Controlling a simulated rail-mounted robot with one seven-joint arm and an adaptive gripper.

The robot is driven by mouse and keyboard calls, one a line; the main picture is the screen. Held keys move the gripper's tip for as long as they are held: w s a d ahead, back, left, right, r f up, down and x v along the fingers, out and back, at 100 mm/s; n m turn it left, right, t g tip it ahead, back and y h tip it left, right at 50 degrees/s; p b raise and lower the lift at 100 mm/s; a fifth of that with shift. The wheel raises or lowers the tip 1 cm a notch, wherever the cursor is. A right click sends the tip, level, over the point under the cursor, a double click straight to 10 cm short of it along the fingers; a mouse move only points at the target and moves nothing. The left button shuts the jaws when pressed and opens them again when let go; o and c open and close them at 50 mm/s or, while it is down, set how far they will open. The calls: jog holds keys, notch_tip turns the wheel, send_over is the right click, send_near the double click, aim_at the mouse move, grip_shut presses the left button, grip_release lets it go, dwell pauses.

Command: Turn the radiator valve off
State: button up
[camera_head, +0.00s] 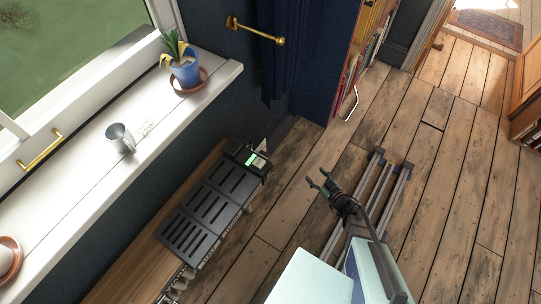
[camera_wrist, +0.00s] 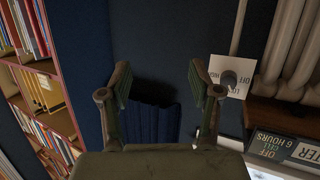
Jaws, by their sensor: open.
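In the head view my gripper (camera_head: 318,181) is over the wooden floor, to the right of the slotted black cover (camera_head: 205,211) above the radiator. I cannot make out the knob in the head view.
A device with a green display (camera_head: 254,160) sits at the cover's end. A dark blue curtain (camera_head: 287,45) and bookshelf (camera_head: 362,62) stand beyond. The sill (camera_head: 85,180) holds a potted plant (camera_head: 183,70) and metal cup (camera_head: 121,138). Floor on the right is mostly clear.

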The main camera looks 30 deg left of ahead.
jog(key=s+a+r+n+g+y, duration=0.3)
jog(key=s+r+g+y, duration=0.2)
jog(key=s+g, duration=0.15)
jog(key=p, duration=0.4)
send_near(264, 156)
jog(key=shift+m+t, duration=0.25)
jog(key=shift+m, duration=0.05)
jog(key=a, duration=0.3)
jog(key=a+f, duration=0.1)
jog(key=a, duration=0.2)
jog(key=a+f, duration=0.1)
jog(key=a, duration=0.2)
jog(key=shift+w+a, duration=0.25)
jog(key=shift+w, duration=0.05)
jog(key=c, duration=1.1)
